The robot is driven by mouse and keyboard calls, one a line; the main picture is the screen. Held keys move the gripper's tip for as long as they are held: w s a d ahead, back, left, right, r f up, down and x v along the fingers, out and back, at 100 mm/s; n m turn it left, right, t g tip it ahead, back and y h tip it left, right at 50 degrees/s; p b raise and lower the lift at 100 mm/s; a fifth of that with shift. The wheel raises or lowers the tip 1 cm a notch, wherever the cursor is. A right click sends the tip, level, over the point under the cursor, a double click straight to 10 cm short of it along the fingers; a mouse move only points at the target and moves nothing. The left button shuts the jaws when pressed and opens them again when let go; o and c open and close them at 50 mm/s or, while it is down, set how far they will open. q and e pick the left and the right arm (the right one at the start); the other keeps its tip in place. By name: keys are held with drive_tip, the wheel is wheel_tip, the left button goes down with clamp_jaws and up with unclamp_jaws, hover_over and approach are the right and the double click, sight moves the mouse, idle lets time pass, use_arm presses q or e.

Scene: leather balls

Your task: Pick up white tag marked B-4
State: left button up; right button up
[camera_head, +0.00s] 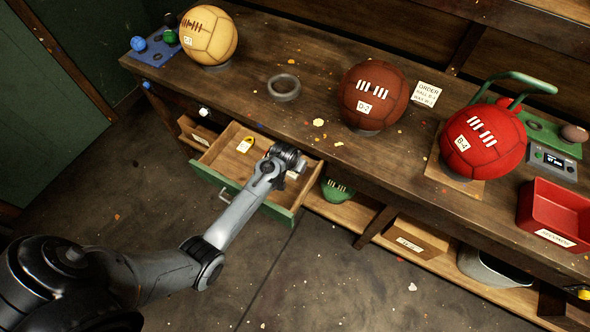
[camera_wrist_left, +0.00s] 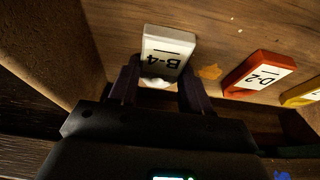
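The white tag marked B-4 (camera_wrist_left: 167,45) lies in the open drawer (camera_head: 216,161). In the left wrist view its near end is between the two dark fingers of my left gripper (camera_wrist_left: 160,82). The fingers are about a tag's width apart, and I cannot tell whether they press on it. In the head view my left gripper (camera_head: 287,160) is over the right part of the drawer, and a bit of white shows beside it. A red tag marked D-2 (camera_wrist_left: 258,73) and a yellow tag (camera_wrist_left: 302,92) lie to the right in the wrist view. My right gripper is not in view.
Above the drawer is the workbench (camera_head: 320,100) with a tan ball (camera_head: 208,35), a brown D-2 ball (camera_head: 373,94), a red B-4 ball (camera_head: 484,141) and a red bin (camera_head: 556,212). Drawer walls surround the gripper. The floor in front is clear.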

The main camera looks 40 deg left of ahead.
use_arm(q)
drive_tip(key=c, duration=0.3)
drive_tip(key=shift+c, duration=0.2)
